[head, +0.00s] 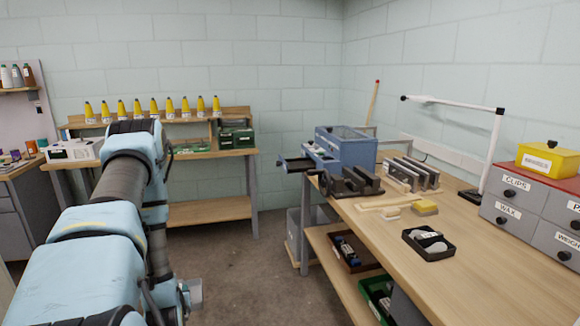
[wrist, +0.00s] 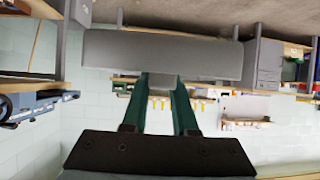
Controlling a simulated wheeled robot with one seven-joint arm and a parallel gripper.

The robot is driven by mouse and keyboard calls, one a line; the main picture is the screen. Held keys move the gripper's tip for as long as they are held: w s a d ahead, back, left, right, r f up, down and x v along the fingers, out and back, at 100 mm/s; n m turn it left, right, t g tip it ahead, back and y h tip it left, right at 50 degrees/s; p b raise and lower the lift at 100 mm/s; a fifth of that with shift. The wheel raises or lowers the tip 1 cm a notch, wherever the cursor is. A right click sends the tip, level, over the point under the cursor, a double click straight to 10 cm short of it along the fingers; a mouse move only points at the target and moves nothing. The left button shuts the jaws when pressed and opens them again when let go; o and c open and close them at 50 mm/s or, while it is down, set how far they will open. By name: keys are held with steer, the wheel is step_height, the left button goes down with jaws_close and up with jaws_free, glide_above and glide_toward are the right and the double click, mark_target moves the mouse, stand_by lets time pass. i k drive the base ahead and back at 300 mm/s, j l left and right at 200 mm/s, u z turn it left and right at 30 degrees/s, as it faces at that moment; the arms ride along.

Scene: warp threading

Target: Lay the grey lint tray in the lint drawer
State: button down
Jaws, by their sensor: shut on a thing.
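In the wrist view, which looks upside down, my gripper (wrist: 160,88) has its two green fingers shut on the grey lint tray (wrist: 205,58), a long plain grey piece lying crosswise beyond the fingertips. The fingers and tray cannot be made out in the head view, where my arm fills the left side. The lint drawer (head: 292,163) appears as a dark, pulled-out drawer on the left side of the blue machine (head: 345,151) on the right bench. The machine also shows at the left of the wrist view (wrist: 30,106). The tray is apart from the drawer.
The right bench (head: 465,280) holds a dark vise-like block (head: 350,182), a small black tray (head: 428,255), a white lamp (head: 495,150) and labelled grey drawers (head: 510,208). A back bench (head: 200,152) carries yellow cones. The floor (head: 245,275) between the benches is clear.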

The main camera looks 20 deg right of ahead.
mark_target(298, 166)
steer(key=i+j, duration=0.1)
steer(key=i, duration=0.45)
steer(key=i+j, duration=0.1)
steer(key=i, duration=0.5)
steer(key=i+j, duration=0.1)
steer(key=i, duration=0.45)
